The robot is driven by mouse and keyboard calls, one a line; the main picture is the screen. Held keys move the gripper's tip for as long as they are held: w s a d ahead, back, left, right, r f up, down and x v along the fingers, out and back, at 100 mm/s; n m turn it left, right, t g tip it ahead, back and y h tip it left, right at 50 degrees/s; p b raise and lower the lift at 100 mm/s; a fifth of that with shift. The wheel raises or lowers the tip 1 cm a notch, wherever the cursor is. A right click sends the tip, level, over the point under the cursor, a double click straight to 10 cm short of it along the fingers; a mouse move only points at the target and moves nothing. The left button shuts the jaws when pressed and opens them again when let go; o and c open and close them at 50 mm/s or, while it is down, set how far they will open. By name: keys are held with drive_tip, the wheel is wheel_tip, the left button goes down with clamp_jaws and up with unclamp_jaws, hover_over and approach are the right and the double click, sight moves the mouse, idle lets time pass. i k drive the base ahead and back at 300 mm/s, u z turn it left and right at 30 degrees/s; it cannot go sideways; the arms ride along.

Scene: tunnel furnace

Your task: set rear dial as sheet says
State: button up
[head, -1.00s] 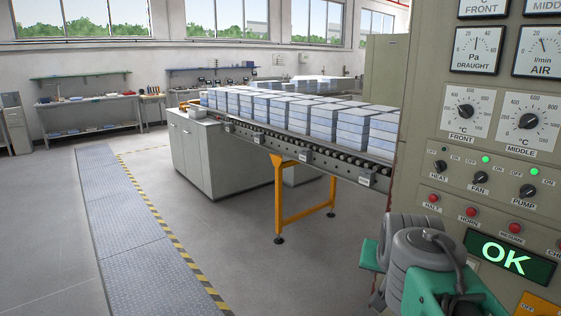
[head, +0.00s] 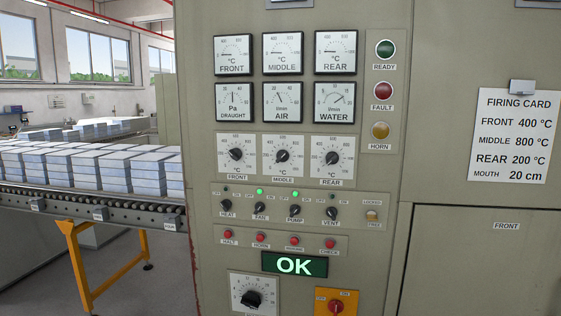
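The rear dial (head: 332,158) is a black knob on a white scale plate, rightmost of the row of three labelled FRONT, MIDDLE and REAR. Its exact setting is too small to read. The sheet is a white firing card (head: 517,135) clipped to the cabinet at the right. It reads FRONT 400 °C, MIDDLE 800 °C, REAR 200 °C, MOUTH 20 cm. The front dial (head: 236,155) and middle dial (head: 283,156) are left of the rear dial. My gripper is not in this view.
Gauges (head: 283,53) sit above the dials. Below are small switches (head: 260,208), red buttons (head: 261,239), a green OK display (head: 295,264), a lower dial (head: 252,297) and a red-and-orange switch (head: 336,306). A roller conveyor (head: 90,206) with stacked blocks runs at the left.

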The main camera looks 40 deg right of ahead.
sight(332, 158)
drive_tip(key=z, duration=1.55)
